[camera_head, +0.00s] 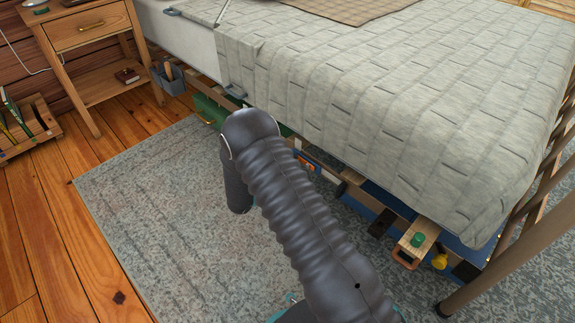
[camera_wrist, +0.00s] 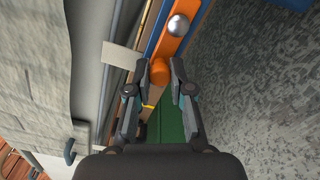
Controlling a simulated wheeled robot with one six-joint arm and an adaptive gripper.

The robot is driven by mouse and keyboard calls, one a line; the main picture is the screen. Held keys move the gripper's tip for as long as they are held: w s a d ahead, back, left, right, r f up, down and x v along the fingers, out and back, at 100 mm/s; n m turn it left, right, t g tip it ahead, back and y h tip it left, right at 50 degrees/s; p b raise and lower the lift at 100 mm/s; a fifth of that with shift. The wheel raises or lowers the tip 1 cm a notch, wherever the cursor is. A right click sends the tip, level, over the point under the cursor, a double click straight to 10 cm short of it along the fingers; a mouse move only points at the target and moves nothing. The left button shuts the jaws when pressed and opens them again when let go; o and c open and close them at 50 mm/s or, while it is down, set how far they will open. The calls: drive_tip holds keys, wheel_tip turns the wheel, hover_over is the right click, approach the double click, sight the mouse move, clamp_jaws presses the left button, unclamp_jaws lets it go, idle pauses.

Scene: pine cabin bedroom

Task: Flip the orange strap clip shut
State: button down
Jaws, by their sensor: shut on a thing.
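The orange strap clip (camera_wrist: 169,46) shows in the wrist view as a long orange bar with a rounded end. A shiny silver knob (camera_wrist: 178,26) sits on it farther up. My gripper (camera_wrist: 160,70) has its two fingertips on either side of the rounded orange end and is shut on it. In the head view my arm hides the gripper. A small orange patch (camera_head: 307,165) shows beside my arm under the bed edge; I cannot tell if it is the same clip.
The bed with its grey quilt (camera_head: 400,100) overhangs the things under it. A green case (camera_head: 209,111) lies under its edge. A wooden block with a green knob (camera_head: 416,241) stands at the right. The grey rug (camera_head: 150,210) is clear. A nightstand (camera_head: 88,38) stands at the upper left.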

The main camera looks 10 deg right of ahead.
drive_tip(key=c, duration=1)
unclamp_jaws()
drive_tip(key=shift+s, duration=0.1)
drive_tip(key=v, duration=1.2)
drive_tip(key=shift+d, duration=0.1)
